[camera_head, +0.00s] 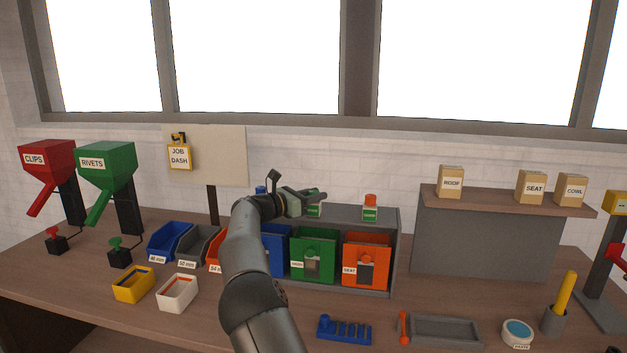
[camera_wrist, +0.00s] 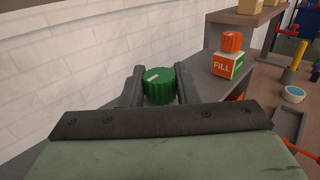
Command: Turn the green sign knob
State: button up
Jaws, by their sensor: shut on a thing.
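The green sign knob (camera_wrist: 159,86) is a ribbed green cylinder with a pale mark on top. In the wrist view it sits between the two fingers of my gripper (camera_wrist: 157,88), which is shut on it. In the head view my gripper (camera_head: 316,197) is above the green bin (camera_head: 314,246), over a small green sign (camera_head: 314,211) that is partly hidden. The knob cannot be made out there.
An orange knob (camera_wrist: 232,41) on a sign block reading FILL (camera_wrist: 221,66) stands to the right, above the orange bin (camera_head: 368,248). A grey shelf (camera_head: 455,240) with boxes stands farther right. Blue, grey and orange bins stand left, partly behind my arm.

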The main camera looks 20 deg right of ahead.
jog(key=shift+g+p, duration=0.3)
jog(key=shift+p, duration=0.05)
jog(key=o, duration=1)
jog(key=shift+c, duration=0.2)
jog(key=s+a+b, duration=0.2)
jog(key=a, duration=1.5)
jog(key=shift+s, duration=0.35)
